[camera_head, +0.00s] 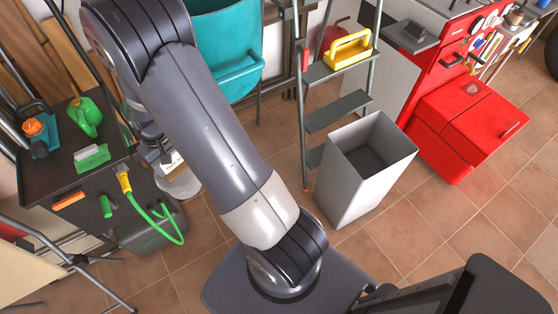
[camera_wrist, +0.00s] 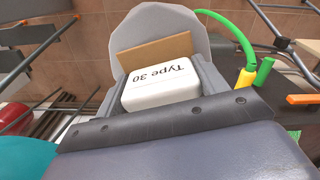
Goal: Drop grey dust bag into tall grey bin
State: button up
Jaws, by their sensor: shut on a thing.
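The grey dust bag (camera_wrist: 160,22) hangs beyond my fingers in the wrist view. It has a brown cardboard plate (camera_wrist: 135,60) and a white block marked "Type 30" (camera_wrist: 160,83). My gripper (camera_wrist: 160,75) is shut on the bag by this block, one finger on each side. In the head view, my gripper (camera_head: 160,152) is left of my arm, and the bag (camera_head: 180,186) shows below it, partly hidden by the arm. The tall grey bin (camera_head: 350,195) stands upright on the tiles, right of my arm and well away from the bag. Its top is open.
A stepladder (camera_head: 335,115) with a yellow toolbox (camera_head: 347,50) stands behind the bin. A red cabinet (camera_head: 460,130) is right of it. A teal tub (camera_head: 225,50) is behind my arm.

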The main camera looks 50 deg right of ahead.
aim_at(363, 173)
jog(key=k+z, duration=0.15)
jog(key=k, duration=0.5)
jog(key=z, duration=2.5)
jog(key=i+j+z, duration=0.2)
jog(key=j, duration=0.65)
jog(key=j+z, duration=0.2)
jog(key=j, duration=0.65)
jog(key=i+l+u, duration=0.2)
jog(key=l, duration=0.15)
jog(key=l+u, duration=0.2)
jog(key=i+l+u, duration=0.25)
jog(key=l, duration=0.25)
jog(key=k+j, duration=0.05)
jog(key=k, duration=0.05)
